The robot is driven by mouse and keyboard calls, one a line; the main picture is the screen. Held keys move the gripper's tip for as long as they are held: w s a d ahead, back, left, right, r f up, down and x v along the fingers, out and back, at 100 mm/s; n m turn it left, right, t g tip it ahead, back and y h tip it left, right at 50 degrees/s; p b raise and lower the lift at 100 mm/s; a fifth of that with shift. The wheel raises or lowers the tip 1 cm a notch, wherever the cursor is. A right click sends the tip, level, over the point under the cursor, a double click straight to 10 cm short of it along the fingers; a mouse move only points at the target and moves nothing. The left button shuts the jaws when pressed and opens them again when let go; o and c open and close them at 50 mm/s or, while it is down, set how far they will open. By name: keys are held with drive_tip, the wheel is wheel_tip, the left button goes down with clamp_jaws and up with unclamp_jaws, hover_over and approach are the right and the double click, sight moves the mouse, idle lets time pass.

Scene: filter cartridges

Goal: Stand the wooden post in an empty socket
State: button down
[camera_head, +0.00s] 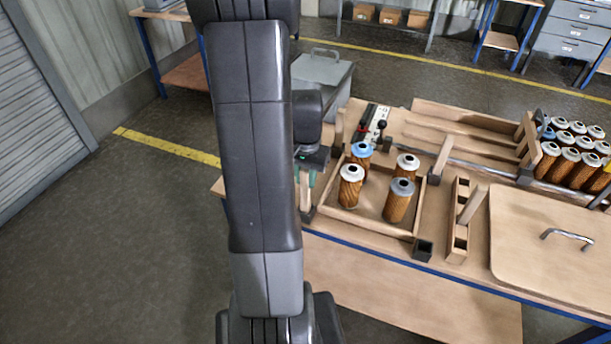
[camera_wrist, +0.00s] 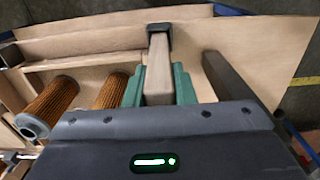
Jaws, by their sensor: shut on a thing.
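My gripper (camera_head: 304,178) is at the left front of the cartridge tray, partly hidden by my arm in the head view. Its green fingers (camera_wrist: 158,88) are shut on the wooden post (camera_wrist: 159,65), which also shows in the head view (camera_head: 304,192). The post's far end meets a dark socket (camera_wrist: 158,33), seen at the tray's left front corner (camera_head: 308,213). How deep the end sits in it cannot be told. Another dark socket (camera_head: 423,250), at the right front corner, is empty. Posts stand at the back left (camera_head: 339,128) and back right (camera_head: 443,155) corners.
The wooden tray (camera_head: 362,222) holds several cartridges. Right of it is a slotted wooden rack (camera_head: 457,245) with a leaning wooden piece (camera_head: 472,205), then a handled board (camera_head: 545,215). More cartridges (camera_head: 565,160) stand at far right. The floor left of the bench is clear.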

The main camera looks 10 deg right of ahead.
drive_tip(key=shift+f+b, duration=0.5)
drive_tip(key=shift+f, duration=0.2)
drive_tip(key=c, duration=1.1)
unclamp_jaws()
drive_tip(key=shift+r, duration=0.1)
wheel_tip(320, 180, up, 14)
drive_tip(key=shift+f, duration=0.15)
drive_tip(key=shift+f, duration=0.1)
wheel_tip(320, 180, down, 14)
drive_tip(key=shift+r, duration=0.2)
drive_tip(key=shift+r+p, duration=0.35)
drive_tip(key=shift+r, duration=0.05)
